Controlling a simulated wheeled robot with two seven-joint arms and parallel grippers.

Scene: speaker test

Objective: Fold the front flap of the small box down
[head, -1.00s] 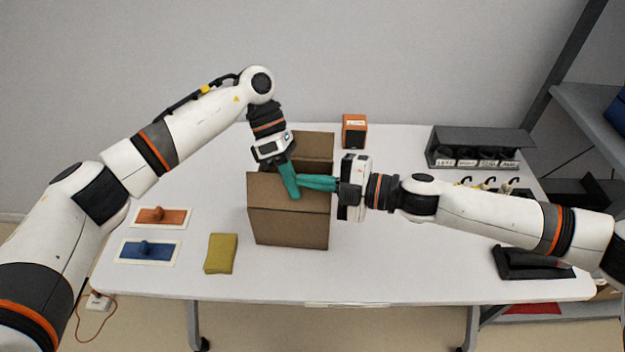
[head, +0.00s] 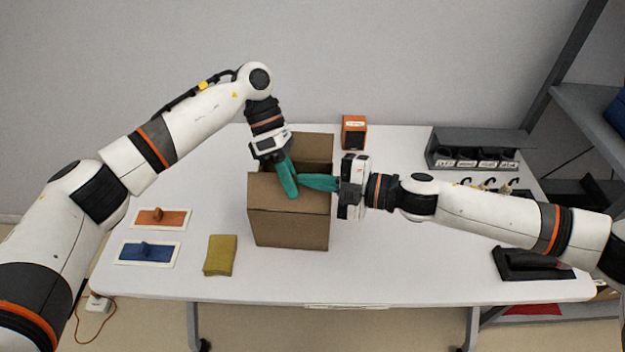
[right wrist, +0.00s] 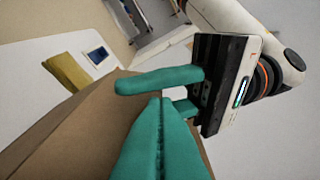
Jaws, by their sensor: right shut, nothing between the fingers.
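The small brown cardboard box (head: 290,230) stands on the table with its open top towards me. Its front flap (head: 265,192) sticks up from the front wall. A back panel (head: 318,146) stands upright behind. My left gripper (head: 292,194) points down over the front flap, its teal fingers overlapping it; in the right wrist view its fingers (right wrist: 170,92) show a gap between them. My right gripper (head: 300,182) reaches in from the right, its fingertips beside the left fingers, shut and empty; it also shows in the right wrist view (right wrist: 162,100). Contact with the flap is unclear.
An orange box (head: 354,132) stands behind. A dark rack (head: 480,150) and a black tray (head: 520,264) are at right. The front middle table is clear.

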